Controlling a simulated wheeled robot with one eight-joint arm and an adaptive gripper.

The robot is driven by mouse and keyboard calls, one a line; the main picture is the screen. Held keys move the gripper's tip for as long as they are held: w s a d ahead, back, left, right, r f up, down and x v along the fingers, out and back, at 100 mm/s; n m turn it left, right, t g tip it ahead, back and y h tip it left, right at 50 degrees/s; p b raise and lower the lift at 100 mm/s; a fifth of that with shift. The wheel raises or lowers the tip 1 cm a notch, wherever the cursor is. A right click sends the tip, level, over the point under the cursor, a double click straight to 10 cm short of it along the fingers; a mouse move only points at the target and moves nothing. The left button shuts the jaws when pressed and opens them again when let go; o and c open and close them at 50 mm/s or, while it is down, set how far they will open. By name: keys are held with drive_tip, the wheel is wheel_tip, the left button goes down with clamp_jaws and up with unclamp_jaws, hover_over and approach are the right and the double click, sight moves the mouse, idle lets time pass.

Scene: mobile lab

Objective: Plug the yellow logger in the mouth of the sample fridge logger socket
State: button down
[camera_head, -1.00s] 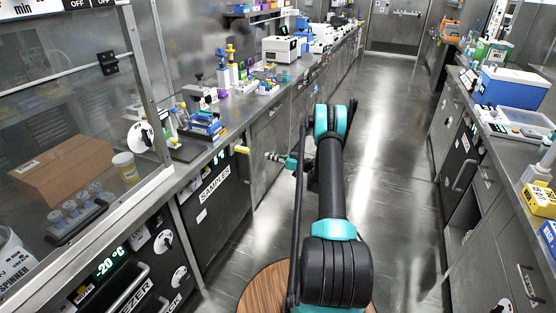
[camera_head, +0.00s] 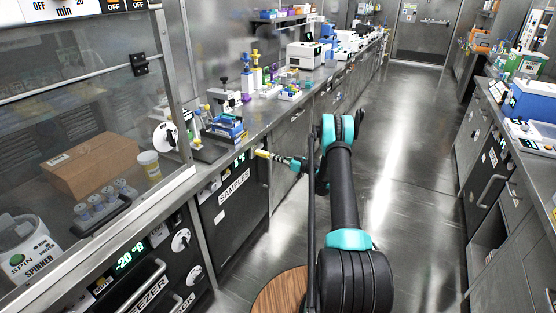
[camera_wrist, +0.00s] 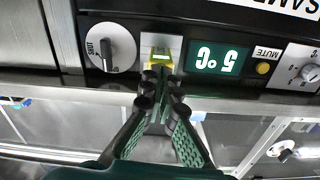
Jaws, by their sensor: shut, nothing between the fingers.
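The yellow logger (camera_head: 262,153) sticks out from the top front of the sample fridge (camera_head: 228,215). In the wrist view the yellow logger (camera_wrist: 158,57) sits at the pale socket plate (camera_wrist: 149,40), between a round knob and the green 5 °C display. How deep it sits in the socket I cannot tell. My gripper (camera_wrist: 161,76) is shut and empty, its tips right at the logger's outer end and partly covering it. In the head view my gripper (camera_head: 277,158) is in line with the logger; whether they touch I cannot tell.
The counter (camera_head: 265,112) above the fridge carries a blue rack and lab devices. The SHUT knob (camera_wrist: 109,46) and MUTE button (camera_wrist: 263,68) flank the socket and display. The freezer (camera_head: 150,275) stands at near left. The aisle floor (camera_head: 400,180) is clear.

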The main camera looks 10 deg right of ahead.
drive_tip(key=shift+w+a, duration=0.35)
drive_tip(key=shift+a, duration=0.15)
idle(0.6)
drive_tip(key=v, duration=1.5)
drive_tip(key=s+a+r+m+g+h, duration=0.2)
drive_tip(key=s+a+r+g+h, duration=0.15)
drive_tip(key=a+r, duration=0.5)
drive_tip(key=s+a+r+m+g+h, duration=0.25)
drive_tip(key=s+r, duration=0.45)
drive_tip(key=s, duration=0.7)
drive_tip(key=s+d+m+h, duration=0.2)
drive_tip(key=s+h, duration=0.2)
drive_tip(key=s, duration=1.1)
drive_tip(key=s+d+m+h, duration=0.2)
drive_tip(key=s+m+h, duration=0.1)
drive_tip(key=s, duration=1.2)
drive_tip(key=shift+f+h, duration=0.45)
drive_tip(key=shift+h, duration=0.35)
